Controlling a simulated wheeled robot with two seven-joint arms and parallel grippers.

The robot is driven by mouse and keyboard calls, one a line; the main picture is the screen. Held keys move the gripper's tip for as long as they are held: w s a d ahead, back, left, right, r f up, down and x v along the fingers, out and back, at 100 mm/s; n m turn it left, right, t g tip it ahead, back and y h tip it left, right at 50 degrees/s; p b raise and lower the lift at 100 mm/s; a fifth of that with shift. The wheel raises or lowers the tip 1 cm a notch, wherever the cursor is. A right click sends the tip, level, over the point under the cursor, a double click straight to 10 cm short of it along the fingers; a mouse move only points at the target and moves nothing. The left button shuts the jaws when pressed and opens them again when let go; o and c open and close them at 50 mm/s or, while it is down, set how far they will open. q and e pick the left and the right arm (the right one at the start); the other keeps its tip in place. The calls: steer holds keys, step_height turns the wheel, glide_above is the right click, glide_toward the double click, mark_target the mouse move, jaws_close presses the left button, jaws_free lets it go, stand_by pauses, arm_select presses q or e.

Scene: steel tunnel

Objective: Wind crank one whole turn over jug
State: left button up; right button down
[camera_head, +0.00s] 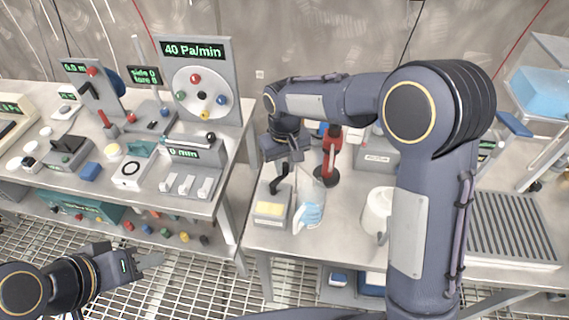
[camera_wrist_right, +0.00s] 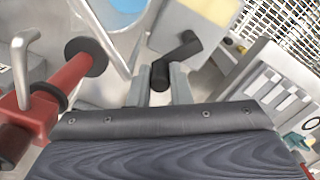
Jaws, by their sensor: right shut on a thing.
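The crank (camera_head: 280,178) is a black bent arm on a grey box with a pale yellow face (camera_head: 270,210), on the middle table. My right gripper (camera_head: 292,160) reaches down to it from above. In the right wrist view the crank's black grip (camera_wrist_right: 160,78) sits between the two grey fingers (camera_wrist_right: 160,90), which are shut on it. A clear jug (camera_head: 310,196) with light blue inside or behind it stands right beside the box; its blue also shows in the wrist view (camera_wrist_right: 124,10). My left gripper (camera_head: 148,264) is open and empty at lower left, over the floor grating.
A red stand with a black base (camera_head: 331,150) is close behind the jug, and near the fingers in the wrist view (camera_wrist_right: 70,80). The left bench (camera_head: 225,150) holds panels and knobs. A gap separates the two tables.

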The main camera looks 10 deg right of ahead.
steer(key=c, duration=1.3)
jaws_free()
step_height(320, 180, up, 8)
steer(key=shift+f, duration=0.1)
steer(key=shift+d, duration=0.1)
steer(key=s+d+r+m+t+y, duration=0.1)
steer(key=s+d+r+t+y, duration=0.1)
steer(key=s+d, duration=0.5)
steer(key=s+d+r+m+t+y, duration=0.1)
steer(key=s+d+r+m+y, duration=0.1)
steer(key=s+d, duration=0.6)
steer(key=s+f+t, duration=0.1)
steer(key=s, duration=0.2)
steer(key=s+a+f, duration=0.1)
steer(key=s, duration=0.2)
steer(key=s+a+f+m+t, duration=0.1)
steer(key=s, duration=0.3)
steer(key=shift+s+f+t, duration=0.1)
steer(key=shift+t, duration=0.2)
